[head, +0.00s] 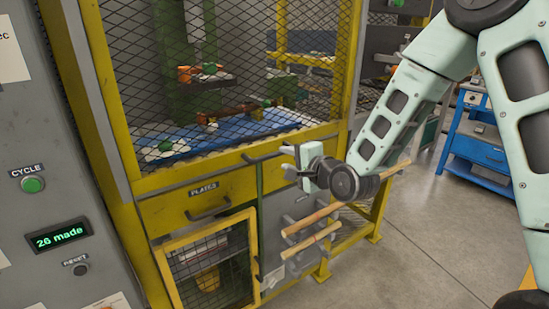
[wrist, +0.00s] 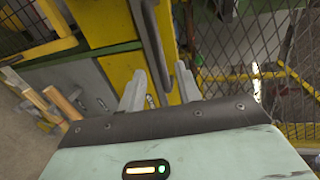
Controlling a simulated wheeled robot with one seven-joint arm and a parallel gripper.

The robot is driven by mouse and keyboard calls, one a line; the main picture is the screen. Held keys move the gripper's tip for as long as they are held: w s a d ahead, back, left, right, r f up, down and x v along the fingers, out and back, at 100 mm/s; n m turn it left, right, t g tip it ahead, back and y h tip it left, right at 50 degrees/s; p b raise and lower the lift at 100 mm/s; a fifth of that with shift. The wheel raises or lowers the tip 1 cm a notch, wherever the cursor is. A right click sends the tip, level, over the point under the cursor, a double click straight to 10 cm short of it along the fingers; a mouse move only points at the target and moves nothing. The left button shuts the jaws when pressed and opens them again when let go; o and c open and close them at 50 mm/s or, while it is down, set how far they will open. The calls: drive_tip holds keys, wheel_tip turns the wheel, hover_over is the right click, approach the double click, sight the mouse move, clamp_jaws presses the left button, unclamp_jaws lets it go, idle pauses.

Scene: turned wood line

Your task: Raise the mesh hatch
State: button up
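The mesh hatch (head: 240,60) is a large black wire panel in a yellow frame on the machine's front, and it is down. A dark bar handle (head: 262,156) runs along its lower edge. My gripper (head: 288,161) is at the right part of this handle, with its fingers pointing at the machine. In the wrist view, the mesh (wrist: 245,45) is at the right. The two pale fingers (wrist: 160,88) are spread apart there, with the dark bar (wrist: 150,40) reaching between them. Whether they touch the bar I cannot tell.
Below the hatch are a drawer labelled PLATES (head: 200,200) and a small mesh door (head: 207,265). Wooden rods (head: 310,240) stick out on a rack under my gripper. A grey control panel (head: 50,180) stands left. A blue cabinet (head: 475,150) is at right, with clear floor (head: 420,240) before it.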

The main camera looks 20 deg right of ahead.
sight(276, 155)
drive_tip(key=x, duration=0.6)
drive_tip(key=shift+w+a, duration=0.1)
drive_tip(key=shift+w, duration=0.25)
clamp_jaws()
